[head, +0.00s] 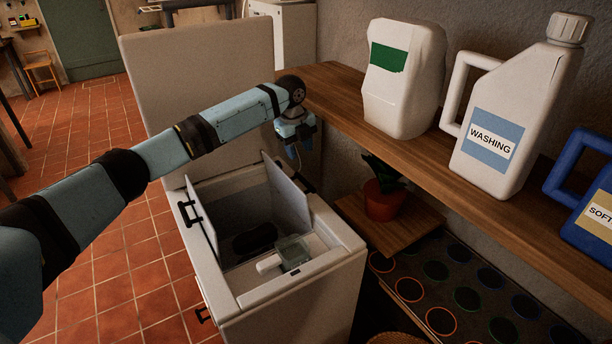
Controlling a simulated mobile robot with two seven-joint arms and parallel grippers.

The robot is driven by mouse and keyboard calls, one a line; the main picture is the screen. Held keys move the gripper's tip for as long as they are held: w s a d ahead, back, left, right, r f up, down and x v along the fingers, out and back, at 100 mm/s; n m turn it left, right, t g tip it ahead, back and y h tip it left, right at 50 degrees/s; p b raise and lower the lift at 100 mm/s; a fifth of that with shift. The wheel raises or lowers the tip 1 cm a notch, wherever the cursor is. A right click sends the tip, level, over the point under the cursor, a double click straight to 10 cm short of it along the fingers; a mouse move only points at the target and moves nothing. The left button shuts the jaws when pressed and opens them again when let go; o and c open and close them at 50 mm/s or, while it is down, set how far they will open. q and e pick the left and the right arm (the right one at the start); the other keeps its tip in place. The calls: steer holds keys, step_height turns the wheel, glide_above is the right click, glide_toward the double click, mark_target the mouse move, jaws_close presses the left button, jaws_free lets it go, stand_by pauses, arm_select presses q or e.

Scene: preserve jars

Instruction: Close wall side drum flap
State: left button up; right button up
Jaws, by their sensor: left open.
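A white top-loading washer (310,290) stands in the middle with its big lid (195,85) raised. Its drum opening shows dark inside. The wall side drum flap (287,197) stands up, open, on the right of the opening, with a dark handle near its top right. The other flap (201,215) also stands open on the left, with a black handle. My left gripper (294,153) is open and empty, pointing down just above the top of the wall side flap. I cannot tell whether it touches the flap. My right gripper is out of view.
A wooden shelf (440,160) along the wall holds a white jug (402,85), a white washing bottle (500,120) and a blue bottle (582,205). A potted plant (382,203) stands on a lower board close right of the washer. A small clear drawer (293,252) sits in the washer's front rim.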

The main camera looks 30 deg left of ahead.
mark_target(304, 180)
arm_select(q)
steer(key=f, duration=0.3)
steer(key=w+f, duration=0.1)
steer(key=f, duration=0.7)
steer(key=shift+w+d, duration=0.25)
steer(key=shift+d, duration=0.1)
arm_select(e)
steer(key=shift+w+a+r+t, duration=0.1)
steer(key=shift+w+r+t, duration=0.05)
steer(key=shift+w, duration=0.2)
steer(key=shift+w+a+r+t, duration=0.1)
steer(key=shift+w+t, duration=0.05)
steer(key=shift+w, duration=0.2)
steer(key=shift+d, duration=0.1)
arm_select(q)
jaws_close()
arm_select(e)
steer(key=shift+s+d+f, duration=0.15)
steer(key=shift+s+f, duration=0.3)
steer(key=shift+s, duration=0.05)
